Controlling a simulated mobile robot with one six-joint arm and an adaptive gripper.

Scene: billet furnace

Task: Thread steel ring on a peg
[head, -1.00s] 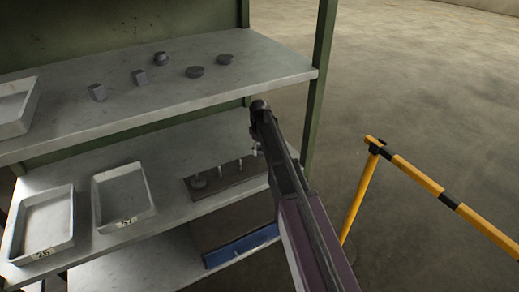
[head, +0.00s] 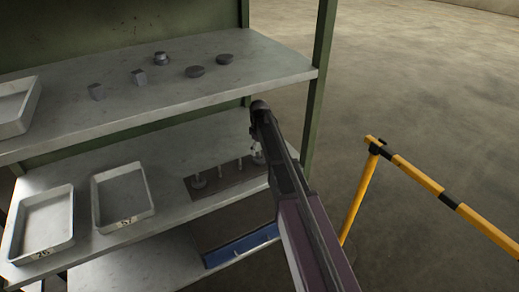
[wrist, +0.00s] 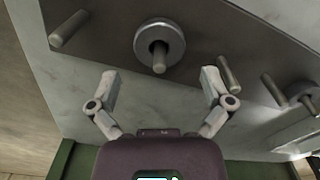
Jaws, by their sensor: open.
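A dark peg board (head: 229,184) lies on the middle shelf, with several upright pegs. In the wrist view, a round steel ring (wrist: 174,36) sits around a peg (wrist: 159,58) on the board (wrist: 110,25). Bare pegs stand on either side, one at the left (wrist: 68,29) and one at the right (wrist: 229,73). Another ring (wrist: 301,88) is around a peg at the far right. My gripper (wrist: 159,77) is open and empty, its fingertips apart on either side of the middle peg, short of the ring. In the head view my arm partly hides the board's right end.
The top shelf (head: 110,118) holds several small metal parts and a tray (head: 30,112). Two trays (head: 69,220) (head: 150,205) stand left of the board. A blue bin (head: 240,248) is below. A green post (head: 319,90) and a yellow-black barrier (head: 415,178) are near my arm.

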